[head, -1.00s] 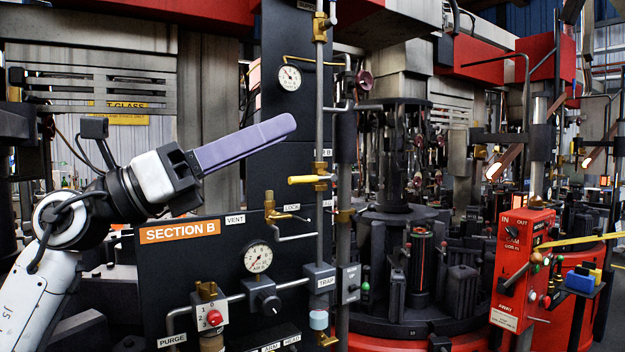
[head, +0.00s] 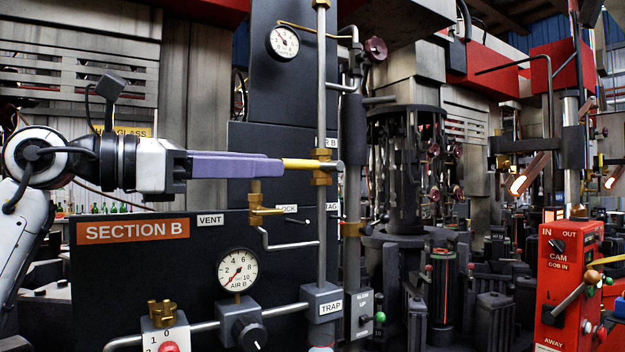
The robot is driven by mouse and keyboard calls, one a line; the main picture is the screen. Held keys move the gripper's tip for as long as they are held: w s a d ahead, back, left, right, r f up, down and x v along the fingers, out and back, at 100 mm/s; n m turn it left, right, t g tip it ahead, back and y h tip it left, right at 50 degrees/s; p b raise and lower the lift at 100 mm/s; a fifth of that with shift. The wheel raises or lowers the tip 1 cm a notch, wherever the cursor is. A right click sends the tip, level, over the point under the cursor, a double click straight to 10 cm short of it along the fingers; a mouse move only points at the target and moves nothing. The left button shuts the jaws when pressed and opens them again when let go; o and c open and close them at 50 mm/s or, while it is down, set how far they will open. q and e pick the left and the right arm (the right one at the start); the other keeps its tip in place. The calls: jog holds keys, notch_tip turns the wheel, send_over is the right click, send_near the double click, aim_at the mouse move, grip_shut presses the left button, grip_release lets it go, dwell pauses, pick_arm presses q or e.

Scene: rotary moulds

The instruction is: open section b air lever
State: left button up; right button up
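The yellow lever (head: 300,164) sits on a brass valve on the vertical grey pipe, above the dark section B panel. It lies level and points left. A label ending in "R B" is just above it, partly hidden by the pipe. My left gripper (head: 275,166), with long purple fingers, comes in level from the left. Its fingertips are at the lever's free end. The fingers are seen edge-on and overlap, so whether they are closed on the lever cannot be told. My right gripper is not in view.
The "SECTION B" sign (head: 133,231) and the AIR B gauge (head: 238,269) are below. A smaller brass valve (head: 256,205) stands close under my fingers. The vertical pipe (head: 322,90) runs through the lever's valve. A red control box (head: 570,285) stands at the right.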

aim_at(312, 165)
pick_arm(q)
jog(key=p+x, duration=0.1)
jog(key=x, duration=0.8)
jog(key=shift+d+r, duration=0.1)
jog(key=shift+d, duration=0.1)
grip_shut()
